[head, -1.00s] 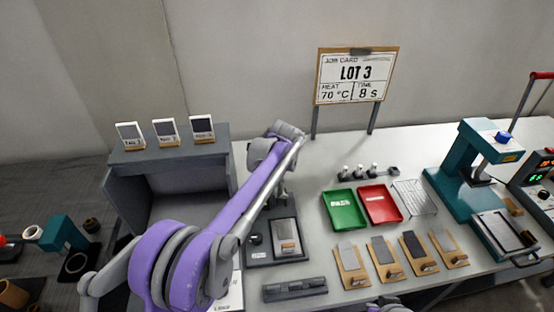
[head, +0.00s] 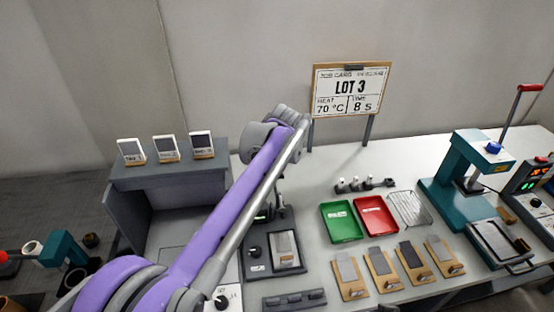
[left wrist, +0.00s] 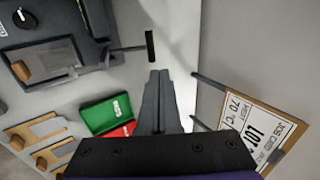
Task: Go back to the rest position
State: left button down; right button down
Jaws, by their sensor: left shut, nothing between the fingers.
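My left arm (head: 230,200), purple and grey, reaches up from the lower left across the bench to a raised joint (head: 275,130) near the wall. Its far end folds down behind the purple link, so the gripper is mostly hidden in the head view. In the left wrist view my left gripper (left wrist: 158,75) has its dark fingers together, with nothing between them. It is above the bench, apart from the things around it. My right gripper is not in view.
A grey device (head: 259,263) stands below the left arm. Green (head: 341,223) and red (head: 375,216) trays, several wooden boards (head: 380,268) and a teal press (head: 455,165) are to the right. The job card (head: 350,90) stands at the back, a grey shelf (head: 125,210) at left.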

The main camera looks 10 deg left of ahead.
pick_arm(q)
jog(key=s+a+f+n, duration=0.1)
jog(key=s+a+n, duration=0.3)
jog(key=s, duration=0.5)
jog(key=s+a+f+n, duration=0.1)
jog(key=s+a+n, duration=0.2)
jog(key=s, duration=0.6)
jog(key=s+a+f+n+h, duration=0.1)
jog(key=s+f+n, duration=0.3)
jog(key=s, duration=0.5)
jog(key=s+a+f+n, duration=0.1)
jog(key=s+f+n, duration=0.2)
jog(key=s+f, duration=0.4)
jog(key=s, duration=0.2)
jog(key=shift+s+a+n+g+h, duration=0.3)
jog(key=shift+s+n+g+h, duration=0.1)
